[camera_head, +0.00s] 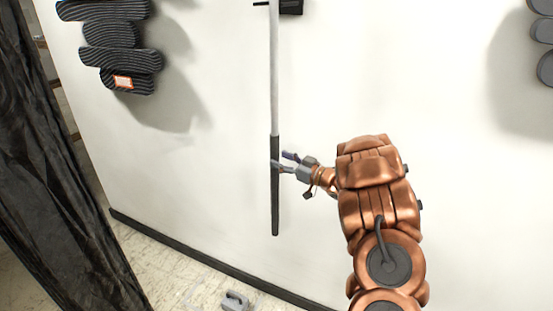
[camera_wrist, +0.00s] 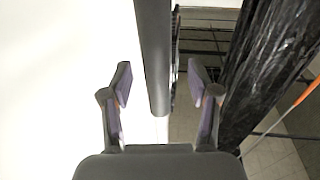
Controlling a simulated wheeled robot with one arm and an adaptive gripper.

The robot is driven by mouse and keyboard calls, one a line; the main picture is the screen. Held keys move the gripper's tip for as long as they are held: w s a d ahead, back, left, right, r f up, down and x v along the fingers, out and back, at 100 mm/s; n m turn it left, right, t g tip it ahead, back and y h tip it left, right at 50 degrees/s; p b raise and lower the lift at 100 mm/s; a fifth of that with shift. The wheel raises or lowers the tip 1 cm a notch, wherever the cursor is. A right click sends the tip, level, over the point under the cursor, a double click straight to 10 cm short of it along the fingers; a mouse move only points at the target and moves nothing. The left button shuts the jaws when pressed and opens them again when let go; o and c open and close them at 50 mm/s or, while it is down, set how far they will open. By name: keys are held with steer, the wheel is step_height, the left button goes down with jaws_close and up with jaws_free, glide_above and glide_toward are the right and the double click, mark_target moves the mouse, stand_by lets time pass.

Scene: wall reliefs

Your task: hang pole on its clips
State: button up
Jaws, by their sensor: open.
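The pole (camera_head: 274,85) stands upright along the white wall, with a pale grey upper shaft and a dark lower section. Its top is cut off by the picture edge. A black clip-like fitting (camera_head: 291,7) shows beside the shaft at the top; whether the pole sits in it I cannot tell. My gripper (camera_head: 281,163) is at the upper part of the dark section, coming from the right. In the wrist view, the dark pole (camera_wrist: 155,55) lies between the spread, purple-padded fingers of my gripper (camera_wrist: 160,80), with a gap on each side.
A dark ribbed wall relief (camera_head: 120,45) hangs at upper left, and another relief (camera_head: 543,35) at the right edge. A black curtain (camera_head: 55,170) hangs at left. A small grey object (camera_head: 235,301) is near the floor. The wall around the pole's lower end is clear.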

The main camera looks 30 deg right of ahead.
steer(key=v, duration=0.9)
steer(key=shift+s, duration=0.25)
steer(key=shift+d, duration=0.1)
